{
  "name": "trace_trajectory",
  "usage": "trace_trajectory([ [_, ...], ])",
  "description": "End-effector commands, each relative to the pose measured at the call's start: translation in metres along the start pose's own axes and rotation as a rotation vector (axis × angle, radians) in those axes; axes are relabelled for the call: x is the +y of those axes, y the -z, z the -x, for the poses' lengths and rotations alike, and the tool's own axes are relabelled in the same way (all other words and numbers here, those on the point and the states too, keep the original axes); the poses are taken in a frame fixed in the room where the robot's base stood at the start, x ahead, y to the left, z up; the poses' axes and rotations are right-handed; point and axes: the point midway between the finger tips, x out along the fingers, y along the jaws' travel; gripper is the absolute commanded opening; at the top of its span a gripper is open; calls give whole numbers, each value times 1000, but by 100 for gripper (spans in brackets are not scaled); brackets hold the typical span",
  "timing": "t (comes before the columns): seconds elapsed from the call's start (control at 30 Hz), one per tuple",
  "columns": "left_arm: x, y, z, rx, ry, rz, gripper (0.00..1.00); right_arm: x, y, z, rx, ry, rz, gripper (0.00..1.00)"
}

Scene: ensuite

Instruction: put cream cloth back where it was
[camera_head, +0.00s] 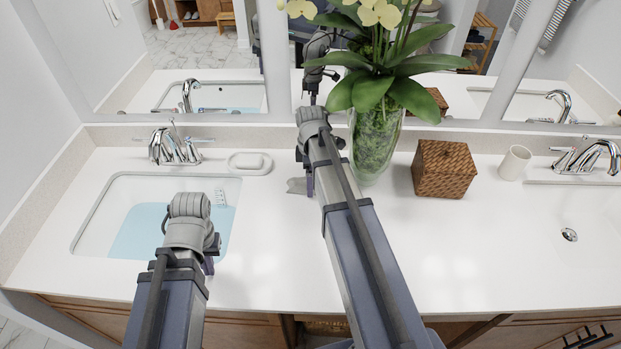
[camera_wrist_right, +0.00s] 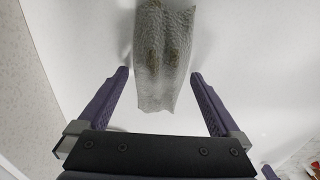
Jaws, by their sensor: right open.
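A greyish, textured cloth (camera_wrist_right: 165,50) with brown stains lies on the white counter in the right wrist view, probably the cream cloth. Its near end lies between the fingers of my right gripper (camera_wrist_right: 159,76), which is open. In the head view a small grey edge of the cloth (camera_head: 296,186) shows beside my right gripper (camera_head: 307,180), left of the vase; the arm hides the rest. My left gripper (camera_head: 208,252) is over the right part of the left sink. Its fingers are mostly hidden behind the wrist, so I cannot tell their opening.
The left sink (camera_head: 100,215) holds light blue water, with a small white item (camera_head: 220,198) at its right side. A soap dish (camera_head: 249,163) is behind it. A glass vase with orchids (camera_head: 375,145), a woven box (camera_head: 444,170) and a white cup (camera_head: 514,163) stand right. The front counter is clear.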

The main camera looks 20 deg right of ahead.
Motion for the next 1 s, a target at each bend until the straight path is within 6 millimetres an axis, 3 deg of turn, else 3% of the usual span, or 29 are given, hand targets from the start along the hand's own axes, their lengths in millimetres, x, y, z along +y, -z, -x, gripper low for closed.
trace_trajectory([
  [0.37,-2,-1,22,0,0,0,0,0,0,22,0,0,0,100],
  [1.0,-11,-7,114,0,0,-2,0,0,0,115,0,0,0,100],
])
